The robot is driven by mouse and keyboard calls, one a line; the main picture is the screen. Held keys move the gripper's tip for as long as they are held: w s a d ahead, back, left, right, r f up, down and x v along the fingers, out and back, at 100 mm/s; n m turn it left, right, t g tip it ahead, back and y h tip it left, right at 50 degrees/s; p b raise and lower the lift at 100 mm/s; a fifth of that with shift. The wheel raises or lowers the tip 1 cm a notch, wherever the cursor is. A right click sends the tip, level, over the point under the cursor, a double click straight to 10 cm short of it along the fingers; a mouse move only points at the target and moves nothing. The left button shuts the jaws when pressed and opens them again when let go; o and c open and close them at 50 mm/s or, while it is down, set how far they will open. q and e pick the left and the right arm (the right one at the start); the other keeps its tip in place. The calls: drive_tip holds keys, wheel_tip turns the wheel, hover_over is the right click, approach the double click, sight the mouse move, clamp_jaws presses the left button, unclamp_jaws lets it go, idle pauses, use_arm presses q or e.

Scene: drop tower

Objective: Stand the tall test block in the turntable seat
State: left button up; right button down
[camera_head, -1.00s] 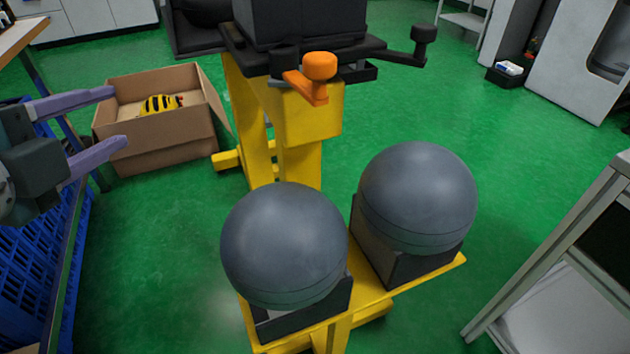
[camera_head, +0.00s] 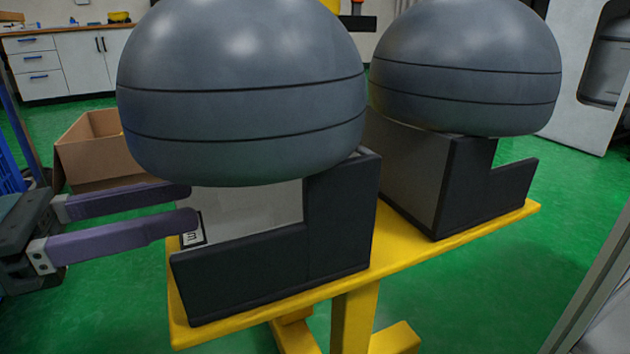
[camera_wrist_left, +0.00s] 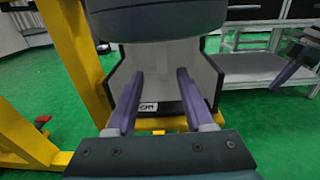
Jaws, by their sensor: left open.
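I cannot make out a tall test block or a turntable for certain in either view. A near seat (camera_head: 250,262) with black sides and a light grey inside stands on a yellow beam, under a big grey dome (camera_head: 245,90). My left gripper (camera_head: 190,205) is open at its left side, just below the dome, with nothing seen between the fingers. In the left wrist view, the open fingers (camera_wrist_left: 160,76) point into the grey seat, whose label (camera_wrist_left: 148,107) shows between them. A purple finger (camera_wrist_left: 284,74) at the right there looks like part of my right gripper; its opening is unclear.
A second seat (camera_head: 480,190) under another grey dome (camera_head: 465,70) stands right on the yellow beam (camera_head: 425,250). The domes leave little height above the seats. An open cardboard box (camera_head: 90,150) is on the green floor behind left. A grey frame (camera_head: 600,290) is at right.

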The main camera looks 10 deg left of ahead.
sight(227, 207)
use_arm(q)
drive_tip(key=shift+w+d+r+g+b, duration=0.1)
drive_tip(key=shift+w+d+g+b, duration=0.25)
drive_tip(key=shift+w+d, duration=0.9)
drive_tip(key=shift+d, duration=0.9)
drive_tip(key=shift+d+f+b, duration=0.2)
drive_tip(key=shift+d+b, duration=0.1)
drive_tip(key=shift+b, duration=0.05)
drive_tip(key=x, duration=0.2)
drive_tip(key=b+x, duration=0.1)
drive_tip(key=x, duration=0.1)
drive_tip(key=shift+w+d+r, duration=0.1)
drive_tip(key=shift+w+r, duration=0.05)
drive_tip(key=shift+w, duration=0.3)
drive_tip(key=shift+d, duration=0.25)
drive_tip(key=shift+a, duration=0.1)
drive_tip(key=shift+c, duration=1.2)
clamp_jaws()
use_arm(e)
drive_tip(key=x, duration=0.3)
drive_tip(key=shift+s, duration=0.25)
drive_tip(key=shift+a, duration=0.1)
